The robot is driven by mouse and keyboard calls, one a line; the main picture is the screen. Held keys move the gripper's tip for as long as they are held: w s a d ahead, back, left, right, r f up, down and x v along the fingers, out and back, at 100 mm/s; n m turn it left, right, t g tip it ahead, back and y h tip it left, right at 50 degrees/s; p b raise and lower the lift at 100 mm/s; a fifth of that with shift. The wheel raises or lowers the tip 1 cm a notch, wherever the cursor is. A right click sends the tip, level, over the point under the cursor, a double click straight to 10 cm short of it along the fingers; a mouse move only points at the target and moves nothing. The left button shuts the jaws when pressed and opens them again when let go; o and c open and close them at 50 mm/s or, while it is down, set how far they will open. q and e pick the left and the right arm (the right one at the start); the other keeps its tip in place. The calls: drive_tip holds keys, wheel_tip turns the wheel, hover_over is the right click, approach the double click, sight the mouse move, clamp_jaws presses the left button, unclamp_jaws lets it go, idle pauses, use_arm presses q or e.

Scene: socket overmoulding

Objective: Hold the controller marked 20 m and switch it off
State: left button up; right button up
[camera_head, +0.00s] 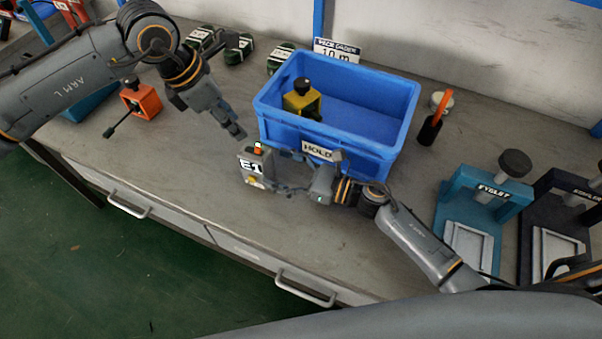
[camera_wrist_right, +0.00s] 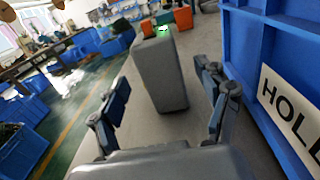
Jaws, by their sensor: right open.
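A grey box-shaped controller (camera_head: 256,172) with an orange-red part on top stands on the bench; its label seems to read E1, and I can read no 20 m on it. In the right wrist view the controller (camera_wrist_right: 160,78) stands between and ahead of the fingers, with a green light on top. My right gripper (camera_head: 282,172) is open, its fingers beside the box; whether they touch it is unclear. My left gripper (camera_head: 233,125) hangs above and left of the controller, apart from it, its fingers close together; its jaw state is unclear.
A blue crate (camera_head: 280,128) labelled HOLD stands right behind the controller, with a yellow block (camera_head: 302,103) inside. An orange box (camera_head: 146,103) with a black lever is at left. Teal (camera_head: 490,208) and dark (camera_head: 560,210) presses stand at right. The bench front is clear.

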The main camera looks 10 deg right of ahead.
sight(256, 161)
drive_tip(key=x, duration=0.6)
drive_tip(key=shift+w, duration=0.1)
drive_tip(key=c, duration=1.3)
use_arm(q)
drive_tip(key=shift+n, duration=0.3)
drive_tip(key=c, duration=0.7)
drive_tip(key=n, duration=0.2)
drive_tip(key=d+n, duration=0.1)
drive_tip(key=n, duration=0.3)
drive_tip(key=shift+w+d+n+g, duration=0.2)
drive_tip(key=shift+d+n+g, duration=0.1)
drive_tip(key=shift+g, duration=0.1)
clamp_jaws()
drive_tip(key=d+n+g, duration=0.1)
drive_tip(key=n, duration=0.5)
drive_tip(key=d+n, duration=0.1)
drive_tip(key=n, duration=0.5)
drive_tip(key=d+n+g, duration=0.1)
drive_tip(key=d+n, duration=0.1)
drive_tip(key=n, duration=0.5)
drive_tip(key=shift+s+r+g+y, duration=0.2)
drive_tip(key=shift+r+g+y, duration=0.1)
drive_tip(key=shift+r, duration=0.05)
